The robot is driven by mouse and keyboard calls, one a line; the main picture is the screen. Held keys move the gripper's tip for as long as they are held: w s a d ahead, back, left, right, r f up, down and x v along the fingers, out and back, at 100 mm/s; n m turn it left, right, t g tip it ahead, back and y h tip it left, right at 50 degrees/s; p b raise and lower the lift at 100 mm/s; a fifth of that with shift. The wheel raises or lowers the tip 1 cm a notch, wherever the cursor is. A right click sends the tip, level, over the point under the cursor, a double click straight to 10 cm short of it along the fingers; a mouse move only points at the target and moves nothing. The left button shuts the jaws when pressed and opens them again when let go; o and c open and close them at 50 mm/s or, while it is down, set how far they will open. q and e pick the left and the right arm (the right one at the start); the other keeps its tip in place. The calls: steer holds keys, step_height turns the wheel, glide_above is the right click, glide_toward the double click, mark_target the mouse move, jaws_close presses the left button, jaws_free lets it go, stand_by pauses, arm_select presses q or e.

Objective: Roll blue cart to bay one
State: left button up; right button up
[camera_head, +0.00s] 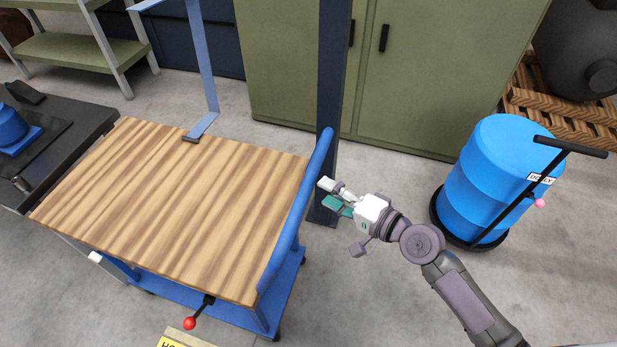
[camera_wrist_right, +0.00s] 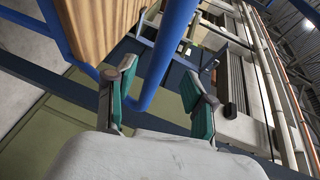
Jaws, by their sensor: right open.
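The blue cart has a wooden top (camera_head: 170,200), a blue lower frame (camera_head: 210,303) and a blue push handle (camera_head: 296,215) along its right side. My right gripper (camera_head: 332,196) is open just right of the handle's far part. In the right wrist view the blue handle (camera_wrist_right: 166,55) passes close to the gap between the green fingers (camera_wrist_right: 160,100). I cannot tell whether they touch it. The wooden top (camera_wrist_right: 95,25) shows at upper left there. My left gripper is not in view. No marking for bay one can be made out.
A dark blue post (camera_head: 331,90) stands just behind the gripper. A green cabinet (camera_head: 390,70) is at the back. A blue drum (camera_head: 487,180) on a dolly stands at right. A dark bench (camera_head: 70,112) is at left. Grey floor lies open between cart and drum.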

mark_target(309, 183)
steer(key=x, duration=0.6)
steer(key=shift+w+a+f+p, duration=0.1)
steer(key=shift+w+a+p, duration=0.1)
steer(key=shift+p, duration=0.15)
jaws_close()
